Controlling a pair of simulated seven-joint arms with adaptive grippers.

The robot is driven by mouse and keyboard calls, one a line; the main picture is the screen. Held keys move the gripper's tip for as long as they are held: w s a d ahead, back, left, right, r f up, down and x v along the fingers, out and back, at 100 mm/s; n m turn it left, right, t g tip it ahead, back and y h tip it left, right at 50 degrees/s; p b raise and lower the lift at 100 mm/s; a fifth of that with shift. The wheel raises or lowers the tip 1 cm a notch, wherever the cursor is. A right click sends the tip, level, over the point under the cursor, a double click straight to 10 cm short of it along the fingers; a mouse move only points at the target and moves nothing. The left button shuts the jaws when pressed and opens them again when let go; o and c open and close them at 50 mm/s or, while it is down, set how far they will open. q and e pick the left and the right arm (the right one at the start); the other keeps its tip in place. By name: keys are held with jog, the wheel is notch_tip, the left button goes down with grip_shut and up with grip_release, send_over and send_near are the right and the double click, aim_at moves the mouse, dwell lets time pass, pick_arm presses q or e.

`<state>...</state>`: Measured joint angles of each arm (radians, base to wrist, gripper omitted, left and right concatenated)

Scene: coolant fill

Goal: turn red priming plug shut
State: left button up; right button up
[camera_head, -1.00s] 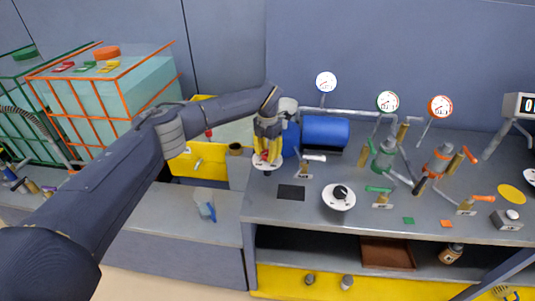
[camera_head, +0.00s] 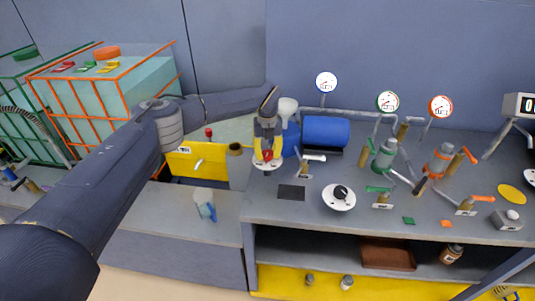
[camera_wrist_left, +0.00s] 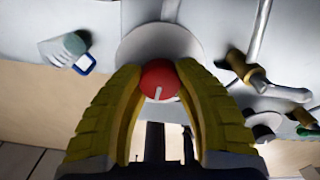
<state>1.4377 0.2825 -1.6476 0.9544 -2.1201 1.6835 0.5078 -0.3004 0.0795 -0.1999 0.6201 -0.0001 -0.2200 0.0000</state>
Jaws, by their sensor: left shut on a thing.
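The red priming plug (camera_wrist_left: 159,80) is a round red knob with a white line on its face. It sits over a pale round plate (camera_wrist_left: 150,42) in the left wrist view. My left gripper (camera_wrist_left: 158,88) has its yellow ridged fingers on both sides of the plug and is shut on it. In the head view the left gripper (camera_head: 267,150) points down at the plug (camera_head: 267,155) and the plate (camera_head: 267,166) at the bench's left end, and the fingers partly hide them. The white line points down in the wrist view. My right gripper is not in view.
A black knob on a white dial (camera_head: 339,197), green and orange valves and gauges stand farther right. A clear jug (camera_head: 204,204) stands on the lower left surface.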

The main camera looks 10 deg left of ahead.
aim_at(268, 153)
pick_arm(q)
jog(key=n, duration=0.6)
jog(key=shift+n, duration=0.3)
jog(key=n, duration=0.5)
jog(key=shift+n, duration=0.4)
jog(key=o, duration=1.3)
notch_tip(268, 153, up, 12)
jog(key=shift+f, duration=0.1)
